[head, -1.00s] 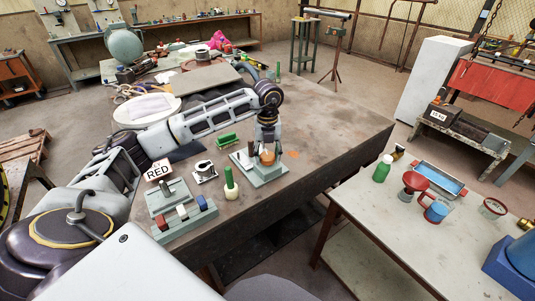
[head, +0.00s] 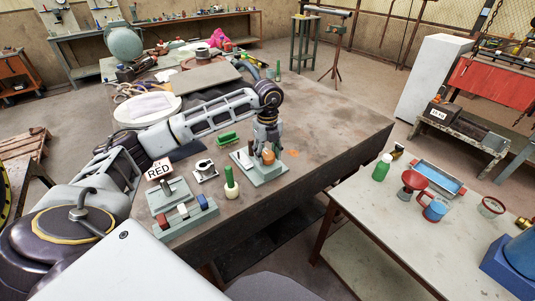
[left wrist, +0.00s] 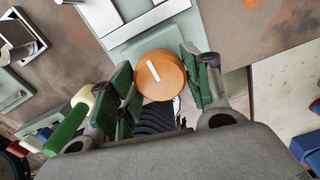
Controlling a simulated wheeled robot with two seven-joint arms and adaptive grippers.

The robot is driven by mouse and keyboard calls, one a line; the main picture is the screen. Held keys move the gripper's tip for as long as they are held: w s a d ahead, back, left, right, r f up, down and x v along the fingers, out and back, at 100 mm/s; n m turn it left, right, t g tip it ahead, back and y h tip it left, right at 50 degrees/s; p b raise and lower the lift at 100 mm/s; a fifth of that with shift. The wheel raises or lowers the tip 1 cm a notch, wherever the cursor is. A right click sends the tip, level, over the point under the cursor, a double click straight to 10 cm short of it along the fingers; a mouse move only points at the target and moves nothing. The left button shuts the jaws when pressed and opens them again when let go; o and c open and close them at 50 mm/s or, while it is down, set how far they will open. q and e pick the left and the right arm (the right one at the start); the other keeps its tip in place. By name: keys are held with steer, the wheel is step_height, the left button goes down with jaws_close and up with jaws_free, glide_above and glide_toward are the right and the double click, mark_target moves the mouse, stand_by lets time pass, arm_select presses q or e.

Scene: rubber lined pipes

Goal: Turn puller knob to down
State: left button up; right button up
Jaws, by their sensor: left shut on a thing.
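The puller knob is a round orange-brown knob (head: 268,157) with a white line on top. It stands on a pale green-grey base plate (head: 268,176) near the front edge of the brown table. In the left wrist view the knob (left wrist: 158,74) sits between the green-padded fingers of my left gripper (left wrist: 165,82). The white line shows on its top face. In the head view my left gripper (head: 266,147) points down over the knob and is shut on it, partly hiding it. My right gripper is not in view.
A block rack (head: 185,218) is nearer. A pale table at right holds a green bottle (head: 381,168) and a red funnel (head: 413,183).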

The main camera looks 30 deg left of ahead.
mark_target(267, 154)
arm_select(q)
steer(key=o, duration=1)
steer(key=shift+o, duration=0.2)
step_height(267, 154, up, 12)
stand_by(0.9)
